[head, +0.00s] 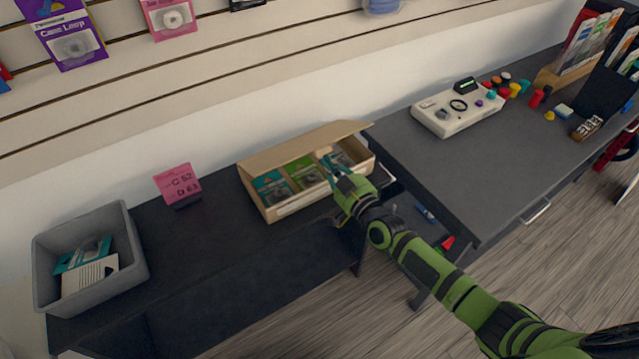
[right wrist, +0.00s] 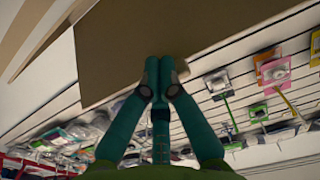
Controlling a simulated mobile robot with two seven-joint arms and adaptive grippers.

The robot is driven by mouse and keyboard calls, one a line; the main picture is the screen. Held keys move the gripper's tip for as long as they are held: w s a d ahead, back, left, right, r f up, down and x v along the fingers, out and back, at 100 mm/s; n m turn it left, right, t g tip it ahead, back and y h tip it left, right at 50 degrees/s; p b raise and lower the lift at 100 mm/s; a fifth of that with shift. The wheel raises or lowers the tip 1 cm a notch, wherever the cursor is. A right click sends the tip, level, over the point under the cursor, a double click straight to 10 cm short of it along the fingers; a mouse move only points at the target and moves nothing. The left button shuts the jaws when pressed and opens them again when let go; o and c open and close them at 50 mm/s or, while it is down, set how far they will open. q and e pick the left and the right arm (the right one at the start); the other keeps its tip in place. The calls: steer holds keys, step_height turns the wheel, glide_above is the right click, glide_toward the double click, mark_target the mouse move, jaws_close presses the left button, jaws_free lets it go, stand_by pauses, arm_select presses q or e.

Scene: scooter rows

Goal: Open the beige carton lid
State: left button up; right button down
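The beige carton (head: 302,203) stands on the dark bench, holding packets in several compartments. Its lid (head: 290,153) is raised along the back edge and leans back toward the wall, so the packets are uncovered. My right gripper (head: 328,163) is over the right part of the carton, in front of the lid. In the right wrist view its teal fingers (right wrist: 160,65) are together with nothing seen between them. The lid (right wrist: 190,30) fills the upper part of that view behind the fingertips; I cannot tell if they touch it. My left gripper is not in view.
A grey bin (head: 130,262) with packets stands at the left. A pink sign (head: 177,181) stands between bin and carton. At the right is a higher dark table (head: 455,165) with a beige control box (head: 457,110). A slatted wall is behind.

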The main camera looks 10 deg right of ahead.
mark_target(320, 148)
steer(key=shift+w+r, duration=0.1)
steer(key=shift+r, duration=0.2)
steer(key=shift+w+a+r+p, duration=0.3)
steer(key=shift+w+r+p, duration=0.1)
steer(key=shift+w+r, duration=0.45)
steer(key=shift+w+a+r+p, duration=0.35)
steer(key=shift+w+r, duration=0.35)
steer(key=shift+r, duration=0.15)
steer(key=shift+w, duration=0.15)
steer(key=shift+r+b+x, duration=0.2)
steer(key=shift+b+x, duration=0.2)
steer(key=shift+x, duration=0.4)
steer(key=shift+r+b+x, duration=0.2)
steer(key=shift+b+x, duration=0.25)
steer(key=shift+x, duration=0.35)
steer(key=shift+r+b+x, duration=0.2)
steer(key=shift+b+x, duration=0.2)
steer(key=shift+x, duration=0.4)
